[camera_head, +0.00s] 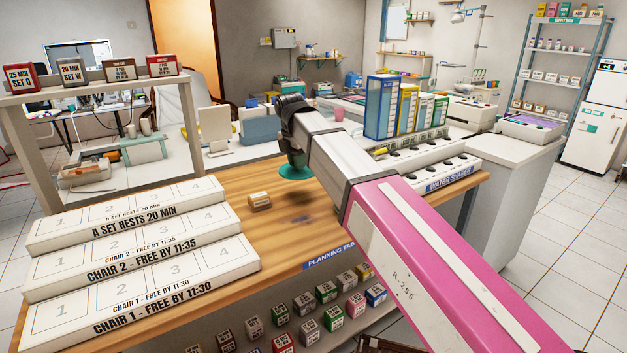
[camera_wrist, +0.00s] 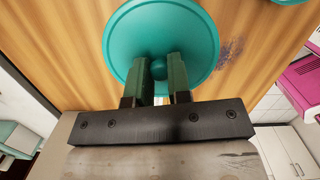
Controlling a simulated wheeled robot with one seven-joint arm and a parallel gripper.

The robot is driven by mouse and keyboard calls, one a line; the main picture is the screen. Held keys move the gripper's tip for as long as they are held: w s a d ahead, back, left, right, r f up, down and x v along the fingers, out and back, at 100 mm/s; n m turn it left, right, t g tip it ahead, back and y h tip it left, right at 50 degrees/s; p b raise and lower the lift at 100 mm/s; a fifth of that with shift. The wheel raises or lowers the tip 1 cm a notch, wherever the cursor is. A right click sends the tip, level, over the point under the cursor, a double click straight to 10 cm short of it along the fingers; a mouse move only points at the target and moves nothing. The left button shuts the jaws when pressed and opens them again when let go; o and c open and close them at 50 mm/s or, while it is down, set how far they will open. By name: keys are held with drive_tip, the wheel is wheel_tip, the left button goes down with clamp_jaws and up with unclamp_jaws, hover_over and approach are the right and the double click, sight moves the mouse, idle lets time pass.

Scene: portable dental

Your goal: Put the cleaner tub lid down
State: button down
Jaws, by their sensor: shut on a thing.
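The teal cleaner tub lid (camera_wrist: 185,32) is round, with a small knob in its middle. My gripper (camera_wrist: 159,72) is shut on that knob, one finger on each side. In the head view the lid (camera_head: 296,171) shows under my gripper (camera_head: 294,154), over the wooden table (camera_head: 285,228). I cannot tell whether it touches the tabletop. Part of another teal thing (camera_wrist: 288,2) shows at the top right edge of the wrist view. What it is cannot be told. No tub is clearly visible in the head view.
Stepped white racks (camera_head: 140,255) fill the table's left. Coloured binders (camera_head: 382,108) and a row of white holders (camera_head: 425,160) stand to the right. Bare wood lies in front of the lid.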

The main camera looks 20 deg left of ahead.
hover_over(314, 187)
wheel_tip(314, 187, down, 5)
drive_tip(key=shift+s+a+r, duration=0.1)
drive_tip(key=shift+a+r, duration=0.05)
drive_tip(key=shift+f, duration=2.05)
drive_tip(key=c, duration=1.1)
unclamp_jaws()
drive_tip(key=shift+f, duration=0.1)
drive_tip(key=shift+o, duration=0.2)
wheel_tip(314, 187, up, 12)
drive_tip(key=s, duration=0.1)
drive_tip(key=shift+s+a, duration=0.15)
drive_tip(key=shift+a, duration=0.2)
